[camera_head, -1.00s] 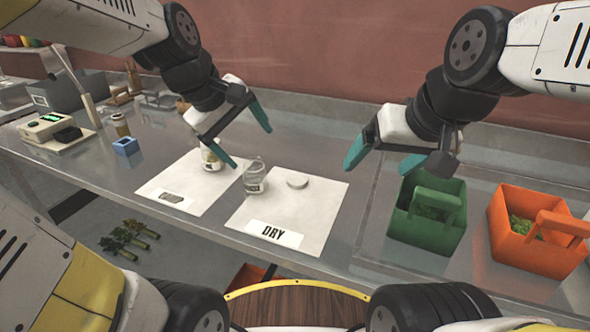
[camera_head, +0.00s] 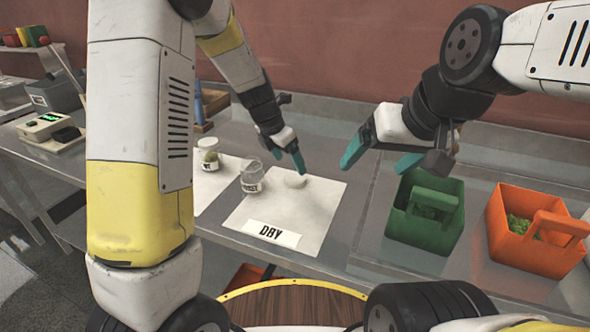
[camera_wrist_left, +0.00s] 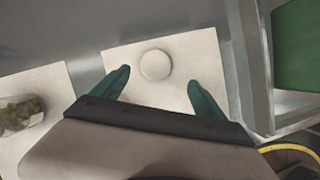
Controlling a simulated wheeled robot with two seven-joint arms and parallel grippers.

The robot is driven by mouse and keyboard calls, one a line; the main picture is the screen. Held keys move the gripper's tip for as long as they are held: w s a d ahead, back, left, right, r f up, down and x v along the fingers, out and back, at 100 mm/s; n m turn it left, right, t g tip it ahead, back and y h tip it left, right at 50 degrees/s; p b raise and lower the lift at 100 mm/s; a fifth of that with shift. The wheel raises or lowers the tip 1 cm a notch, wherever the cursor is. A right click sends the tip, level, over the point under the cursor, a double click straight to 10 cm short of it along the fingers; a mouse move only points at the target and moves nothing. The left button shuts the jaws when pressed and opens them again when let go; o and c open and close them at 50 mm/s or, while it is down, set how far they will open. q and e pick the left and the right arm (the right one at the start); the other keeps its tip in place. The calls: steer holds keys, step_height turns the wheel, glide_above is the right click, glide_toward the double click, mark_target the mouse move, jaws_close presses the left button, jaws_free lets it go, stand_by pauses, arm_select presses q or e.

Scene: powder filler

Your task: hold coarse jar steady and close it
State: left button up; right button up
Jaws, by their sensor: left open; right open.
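A glass jar with green-brown contents (camera_head: 208,160) stands on the left white sheet; its label is too small to read. It also shows at the left edge of the left wrist view (camera_wrist_left: 20,113). An empty-looking clear jar (camera_head: 251,178) stands on the sheet marked DRY (camera_head: 300,215). A round white lid (camera_head: 295,181) lies flat beside it, to the right. My left gripper (camera_head: 290,160) is open and empty above the lid, which shows ahead of and between its fingertips in the left wrist view (camera_wrist_left: 156,65). My right gripper (camera_head: 378,158) is open and empty, held above the counter left of the green basket.
A green basket (camera_head: 425,220) and an orange basket (camera_head: 530,240) stand on the right of the counter. A scale (camera_head: 50,128) stands far left. My left arm hides much of the left sheet and the counter beyond it.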

mark_target(295, 179)
arm_select(q)
steer(key=shift+f, duration=0.1)
steer(key=shift+x, duration=1.25)
steer(key=shift+w, duration=0.1)
steer(key=shift+w+a+x, duration=0.1)
steer(key=shift+a+x, duration=0.05)
steer(key=shift+x, duration=1.15)
steer(key=shift+w+a+x, duration=0.15)
steer(key=shift+x, duration=1.1)
steer(key=c, duration=1.4)
